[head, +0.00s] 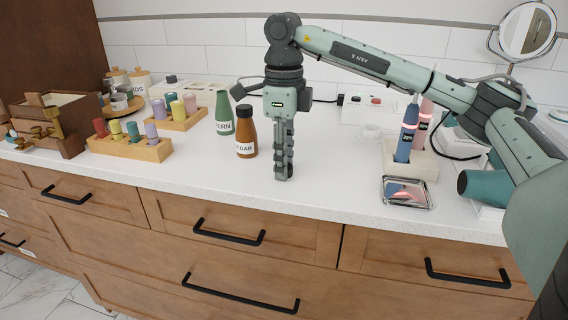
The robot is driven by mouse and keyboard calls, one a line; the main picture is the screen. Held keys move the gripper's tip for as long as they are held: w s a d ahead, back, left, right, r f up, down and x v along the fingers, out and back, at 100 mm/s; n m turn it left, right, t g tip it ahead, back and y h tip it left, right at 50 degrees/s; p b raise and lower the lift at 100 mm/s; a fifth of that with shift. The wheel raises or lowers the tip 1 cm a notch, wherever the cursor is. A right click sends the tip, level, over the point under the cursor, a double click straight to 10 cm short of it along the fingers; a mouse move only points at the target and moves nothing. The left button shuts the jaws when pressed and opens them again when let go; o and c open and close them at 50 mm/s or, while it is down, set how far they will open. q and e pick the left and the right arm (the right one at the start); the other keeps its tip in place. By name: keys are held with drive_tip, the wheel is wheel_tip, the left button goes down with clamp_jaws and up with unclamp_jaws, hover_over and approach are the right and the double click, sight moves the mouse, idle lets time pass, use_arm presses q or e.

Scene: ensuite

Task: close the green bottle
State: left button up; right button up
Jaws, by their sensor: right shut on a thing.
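The green bottle (223,114) stands upright on the white counter. It has a white label ending in "ERN", and its narrow top is the same green, with no separate cap visible on it. My right gripper (283,174) points straight down to the right of the bottles, low over the counter and apart from the green bottle. Its fingers are closed together on a small thing that they mostly hide; I cannot make out what it is. A brown bottle (246,137) with a dark cap stands between the green bottle and my gripper. My left gripper is not in view.
Wooden peg blocks (150,151) with coloured pegs stand left of the bottles, with a wooden box (65,110) beyond. At right are a holder (423,165) with toothbrush-like items and a shiny tray (408,205). The counter's front middle (325,192) is clear.

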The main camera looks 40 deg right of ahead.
drive_tip(key=shift+r, duration=0.65)
wheel_tip(320, 180, up, 3)
drive_tip(key=shift+w+f, duration=0.1)
drive_tip(key=shift+f, duration=0.05)
drive_tip(key=a+r, duration=0.1)
drive_tip(key=w+a+r, duration=0.1)
drive_tip(key=a, duration=0.1)
drive_tip(key=shift+w+a+r, duration=0.2)
drive_tip(key=shift+a, duration=0.1)
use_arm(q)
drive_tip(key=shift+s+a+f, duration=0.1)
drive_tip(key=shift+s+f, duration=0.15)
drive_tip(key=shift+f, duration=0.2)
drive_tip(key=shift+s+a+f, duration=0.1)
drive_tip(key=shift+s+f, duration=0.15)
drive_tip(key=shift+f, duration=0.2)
use_arm(e)
drive_tip(key=w+a+r, duration=0.3)
drive_tip(key=a+r, duration=0.1)
drive_tip(key=a, duration=0.3)
drive_tip(key=shift+r, duration=0.25)
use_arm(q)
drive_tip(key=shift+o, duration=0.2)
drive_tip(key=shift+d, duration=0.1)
use_arm(e)
drive_tip(key=shift+w, duration=0.1)
